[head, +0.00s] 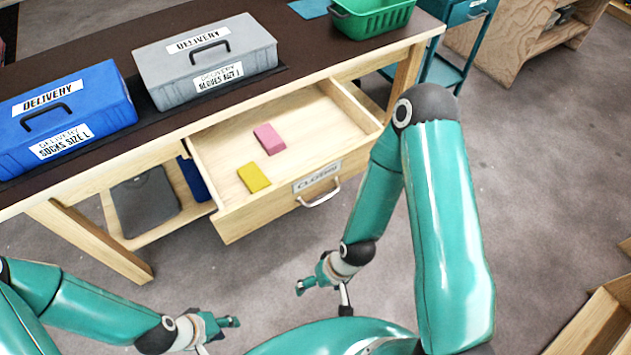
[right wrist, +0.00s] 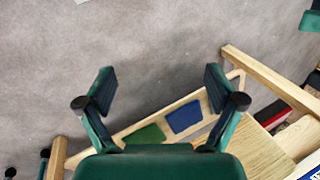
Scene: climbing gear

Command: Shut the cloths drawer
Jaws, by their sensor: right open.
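The cloths drawer (head: 232,205) is pale wood and stands pulled out from under the dark-topped bench in the head view. Its front carries a label (head: 317,178) and a metal bar handle (head: 318,195). A pink block-like cloth (head: 269,138) and a yellow one (head: 254,177) lie inside. My right gripper (head: 318,287) is below the drawer front in the picture, apart from the handle. In the right wrist view it (right wrist: 158,85) is open, with nothing between its fingers. My left gripper (head: 220,326) is at the lower left, away from the drawer; its finger gap is unclear.
A blue box (head: 98,88), a grey box (head: 153,74) and a green basket (head: 385,17) stand on the bench (head: 105,45). A dark grey item (head: 145,205) lies on the lower shelf. The right wrist view shows flat green (right wrist: 146,135) and blue (right wrist: 185,117) pieces on pale wood.

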